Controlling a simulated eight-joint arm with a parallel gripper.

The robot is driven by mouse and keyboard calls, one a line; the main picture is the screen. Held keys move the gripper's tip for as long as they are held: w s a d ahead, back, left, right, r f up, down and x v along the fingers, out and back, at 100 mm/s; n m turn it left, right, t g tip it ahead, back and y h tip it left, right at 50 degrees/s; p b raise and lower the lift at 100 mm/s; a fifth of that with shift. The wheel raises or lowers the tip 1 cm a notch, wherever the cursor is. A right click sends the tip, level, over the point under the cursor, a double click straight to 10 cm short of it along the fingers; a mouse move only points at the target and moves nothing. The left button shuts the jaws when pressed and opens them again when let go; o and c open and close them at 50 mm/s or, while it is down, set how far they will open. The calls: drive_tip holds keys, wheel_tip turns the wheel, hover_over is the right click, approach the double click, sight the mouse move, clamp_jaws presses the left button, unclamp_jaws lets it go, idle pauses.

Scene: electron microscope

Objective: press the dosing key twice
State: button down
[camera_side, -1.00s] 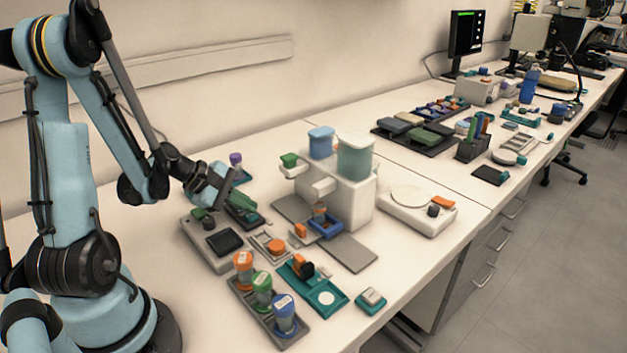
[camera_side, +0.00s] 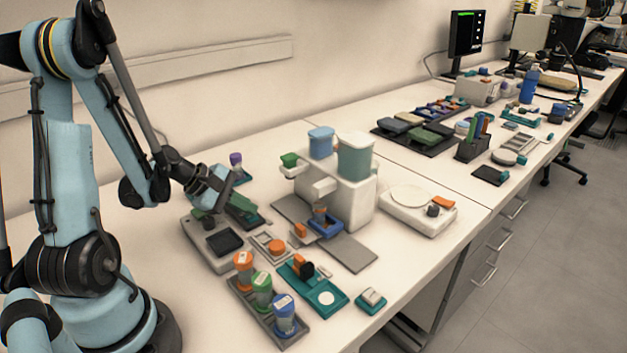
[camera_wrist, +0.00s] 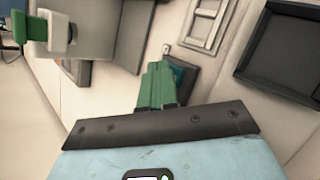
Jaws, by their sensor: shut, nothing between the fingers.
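My gripper (camera_side: 206,207) is low over the back end of a grey unit with a dark square panel (camera_side: 226,243), at the left of the bench in the side view. In the wrist view its green fingers (camera_wrist: 155,84) are together with nothing between them. A small green part shows by the fingertips in the side view; I cannot tell whether it is a key or a finger, or whether they touch. A white dispenser (camera_side: 347,198) with blue and teal containers stands right of my gripper. No key is clearly labelled as the dosing key.
A rack with orange, green and blue capped jars (camera_side: 262,300) stands in front. A teal tray (camera_side: 313,286) lies beside it. A white balance (camera_side: 417,212) is right of the dispenser. A purple-capped vial (camera_side: 236,161) stands behind my gripper. Bare bench lies at the front right.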

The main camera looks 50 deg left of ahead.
sight(249, 218)
drive_tip(key=shift+r, duration=0.35)
drive_tip(key=shift+r, duration=3)
drive_tip(key=shift+d, duration=0.1)
drive_tip(key=shift+w+d+m, duration=0.1)
drive_tip(key=shift+d+m, duration=0.2)
drive_tip(key=shift+m, duration=0.1)
drive_tip(key=s+d+r+m+y, duration=0.1)
drive_tip(key=d+r+m+y, duration=0.1)
drive_tip(key=d+m, duration=0.5)
drive_tip(key=s+d+r+m+g+y, duration=0.1)
drive_tip(key=d+m, duration=0.6)
drive_tip(key=m, duration=0.7)
drive_tip(key=shift+d+r+y, duration=0.3)
drive_tip(key=shift+r+y, duration=0.1)
drive_tip(key=shift+r, duration=0.5)
